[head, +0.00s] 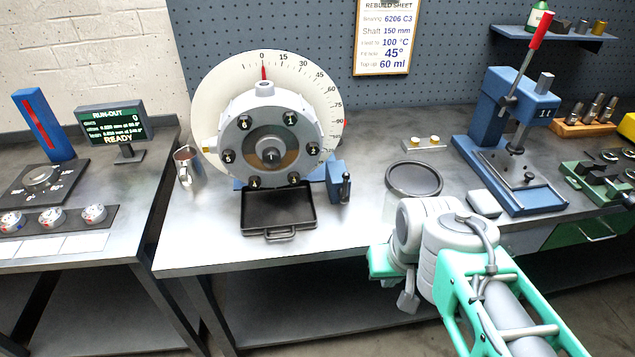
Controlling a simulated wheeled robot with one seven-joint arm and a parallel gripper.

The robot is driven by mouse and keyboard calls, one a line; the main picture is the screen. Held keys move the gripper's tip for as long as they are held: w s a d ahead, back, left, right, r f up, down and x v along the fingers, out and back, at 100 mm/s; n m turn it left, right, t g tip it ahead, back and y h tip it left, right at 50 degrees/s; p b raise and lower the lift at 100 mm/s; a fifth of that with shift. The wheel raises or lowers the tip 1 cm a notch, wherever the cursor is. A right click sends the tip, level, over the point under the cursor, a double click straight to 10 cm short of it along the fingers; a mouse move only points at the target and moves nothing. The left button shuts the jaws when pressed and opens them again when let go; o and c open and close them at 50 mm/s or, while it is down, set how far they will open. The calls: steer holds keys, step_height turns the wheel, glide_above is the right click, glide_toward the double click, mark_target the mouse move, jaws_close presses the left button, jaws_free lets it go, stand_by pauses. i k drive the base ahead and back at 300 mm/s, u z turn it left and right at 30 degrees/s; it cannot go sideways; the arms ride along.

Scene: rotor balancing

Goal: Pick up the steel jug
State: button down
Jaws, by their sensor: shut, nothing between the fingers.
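The steel jug (187,168) is a small shiny metal vessel with a handle. It stands upright on the steel bench, just left of the large dial, with a brownish opening at its top. My gripper (408,302) hangs in front of the bench's front edge at the lower middle, well right of the jug and nearer to me. It is shut and empty, partly hidden by my own wrist. It is far from touching the jug.
The rotor housing with its dial (325,85) stands right of the jug. A black tray (278,232) sits below it. A blue block (338,185), a round dark-topped container (414,180) and a blue press (490,110) stand further right. A gap separates the left bench (85,255).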

mark_target(192, 175)
steer(key=u, duration=0.2)
steer(key=k, duration=0.45)
steer(key=u, duration=1.75)
steer(key=i, duration=1.15)
steer(key=u, duration=0.45)
steer(key=i, duration=1.1)
steer(key=z, duration=0.2)
